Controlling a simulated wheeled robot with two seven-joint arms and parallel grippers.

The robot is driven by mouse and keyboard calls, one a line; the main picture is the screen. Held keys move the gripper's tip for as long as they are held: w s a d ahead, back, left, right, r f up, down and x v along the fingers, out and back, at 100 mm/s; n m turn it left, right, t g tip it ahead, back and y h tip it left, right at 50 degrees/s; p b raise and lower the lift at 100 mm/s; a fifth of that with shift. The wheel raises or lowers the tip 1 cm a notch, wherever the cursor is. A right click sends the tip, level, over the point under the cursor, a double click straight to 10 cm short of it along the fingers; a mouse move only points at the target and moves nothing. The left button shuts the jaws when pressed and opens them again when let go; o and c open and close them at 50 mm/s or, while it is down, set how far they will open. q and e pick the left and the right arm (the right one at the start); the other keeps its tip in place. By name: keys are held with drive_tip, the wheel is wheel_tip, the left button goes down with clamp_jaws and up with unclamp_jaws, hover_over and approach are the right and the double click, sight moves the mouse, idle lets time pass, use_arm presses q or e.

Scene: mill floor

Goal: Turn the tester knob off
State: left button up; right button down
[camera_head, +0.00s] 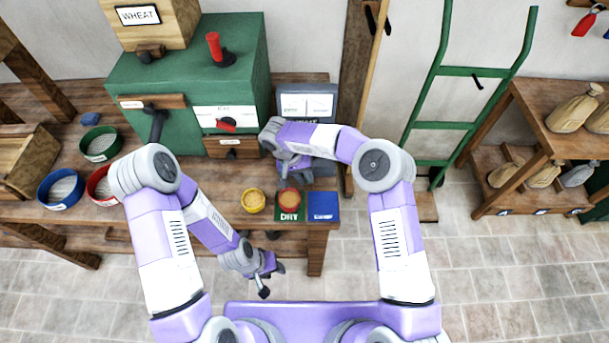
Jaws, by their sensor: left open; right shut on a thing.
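The tester (307,103) is a dark grey box with a pale display panel, on the right part of the workbench. My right gripper (285,172) reaches over to the tester's front and is shut at the place of its knob. The arm and gripper cover the knob, so how it is turned cannot be seen. My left gripper (266,286) is open and empty, low in front of the bench edge.
A green mill (185,75) with a red-handled lever (215,48) stands left of the tester. On the bench are a yellow bowl (253,201), a red bowl (290,200) on a green DRY mat (290,216), and a blue mat (323,206). A green hand truck (440,126) stands right.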

drive_tip(key=shift+a+f+h+b, duration=0.15)
drive_tip(key=shift+a+h+b, duration=0.15)
drive_tip(key=shift+h, duration=0.7)
drive_tip(key=shift+d+h, duration=0.1)
drive_tip(key=shift+h, duration=0.3)
drive_tip(key=c, duration=1.1)
unclamp_jaws()
drive_tip(key=p+v, duration=0.1)
drive_tip(key=v, duration=0.6)
drive_tip(key=shift+r, duration=0.3)
